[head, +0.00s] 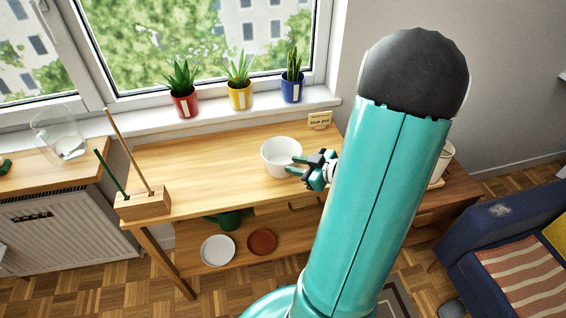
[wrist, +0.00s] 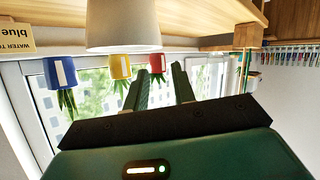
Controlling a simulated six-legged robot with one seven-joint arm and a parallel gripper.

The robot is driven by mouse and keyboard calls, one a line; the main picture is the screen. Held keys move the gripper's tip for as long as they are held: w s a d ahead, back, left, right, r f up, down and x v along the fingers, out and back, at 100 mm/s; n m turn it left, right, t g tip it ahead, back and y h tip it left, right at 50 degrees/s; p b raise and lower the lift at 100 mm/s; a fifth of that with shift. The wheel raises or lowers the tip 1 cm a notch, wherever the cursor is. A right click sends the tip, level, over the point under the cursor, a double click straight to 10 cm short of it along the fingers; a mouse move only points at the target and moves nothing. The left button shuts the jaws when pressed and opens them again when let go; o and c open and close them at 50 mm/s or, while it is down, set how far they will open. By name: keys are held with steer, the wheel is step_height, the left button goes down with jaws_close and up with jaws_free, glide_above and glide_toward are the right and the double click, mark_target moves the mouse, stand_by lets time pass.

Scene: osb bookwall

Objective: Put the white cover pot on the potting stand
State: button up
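A white pot (head: 281,156), round and open at the top, stands upright on a long wooden bench (head: 215,160) with a lower shelf. This bench may be the potting stand; I cannot tell for sure. My gripper (head: 295,165) is at the pot's right side, low beside its wall. In the wrist view, which is upside down, the white pot (wrist: 123,25) is cut off by the top edge. There my gripper's two fingers (wrist: 161,88) are apart with nothing seen between them. Whether a finger touches the pot is unclear.
Red (head: 184,103), yellow (head: 240,95) and blue (head: 291,87) plant pots line the windowsill. A small sign (head: 320,120) stands at the back. A wooden block with upright sticks (head: 143,200) is at the left end. A cream vessel (head: 446,155) is partly behind my arm.

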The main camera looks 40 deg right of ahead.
steer(key=w+a+r+m+g+h, duration=0.1)
steer(key=w+a+r+g+h, duration=0.2)
steer(key=r, duration=0.4)
steer(key=w+a+r+m+h, duration=0.1)
steer(key=w+r+m+h, duration=0.1)
steer(key=w+r+h, duration=0.4)
steer(key=s+a+r+g+y, duration=0.1)
steer(key=s+a+y, duration=0.1)
steer(key=s+a, duration=0.3)
steer(key=s+a+r+g+y, duration=0.2)
steer(key=s+a, duration=0.2)
steer(key=a, duration=0.8)
steer(key=s+a+r+m+g+y, duration=0.1)
steer(key=s+a+r+y, duration=0.1)
steer(key=s+a, duration=0.3)
steer(key=a, duration=0.3)
steer(key=shift+s+a+r+g+y, duration=0.2)
steer(key=shift+s+a+g+y, duration=0.1)
steer(key=shift+s+a+g, duration=0.1)
